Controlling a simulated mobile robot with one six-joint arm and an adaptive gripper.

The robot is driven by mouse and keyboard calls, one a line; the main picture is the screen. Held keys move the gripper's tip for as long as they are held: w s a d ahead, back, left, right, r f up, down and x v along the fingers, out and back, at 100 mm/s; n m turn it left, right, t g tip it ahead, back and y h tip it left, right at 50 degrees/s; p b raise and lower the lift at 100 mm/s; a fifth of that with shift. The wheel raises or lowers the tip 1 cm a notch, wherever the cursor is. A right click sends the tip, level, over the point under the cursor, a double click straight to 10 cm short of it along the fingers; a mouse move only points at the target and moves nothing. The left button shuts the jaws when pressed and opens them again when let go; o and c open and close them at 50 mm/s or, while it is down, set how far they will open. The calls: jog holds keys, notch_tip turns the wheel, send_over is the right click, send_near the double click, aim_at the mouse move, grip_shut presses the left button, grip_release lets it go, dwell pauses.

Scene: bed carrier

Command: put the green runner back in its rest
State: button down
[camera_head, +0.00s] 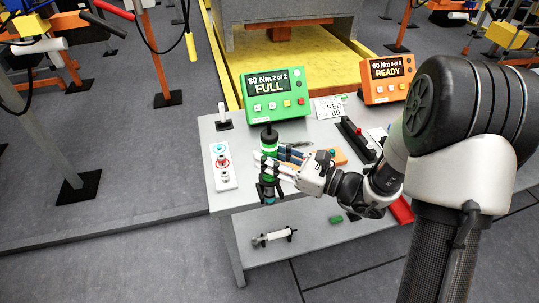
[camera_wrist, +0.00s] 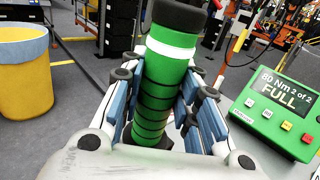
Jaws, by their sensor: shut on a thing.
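The green runner (camera_head: 268,145) is upright, green with a black top and a pale band. It stands near the front left of the grey table (camera_head: 215,140). My gripper (camera_head: 269,166) is shut around its body from the right. In the wrist view the runner (camera_wrist: 165,85) fills the space between the blue-padded fingers (camera_wrist: 160,112), leaning slightly. Its lower end is partly hidden by my fingers, and dark parts show below them. I cannot tell whether it touches the table. I cannot tell for certain which fixture is its rest.
A green display (camera_head: 272,80) reads FULL; an orange display (camera_head: 388,76) reads READY. A white panel (camera_head: 222,167) with round buttons lies left of the runner. A white post on a black base (camera_head: 223,115) stands behind it. A black rail (camera_head: 355,138) lies right.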

jog(key=shift+f+b, duration=1.25)
jog(key=shift+f, duration=0.35)
jog(key=c, duration=1.5)
grip_release()
jog(key=o, duration=0.4)
jog(key=shift+f, duration=0.15)
jog(key=v, duration=1.2)
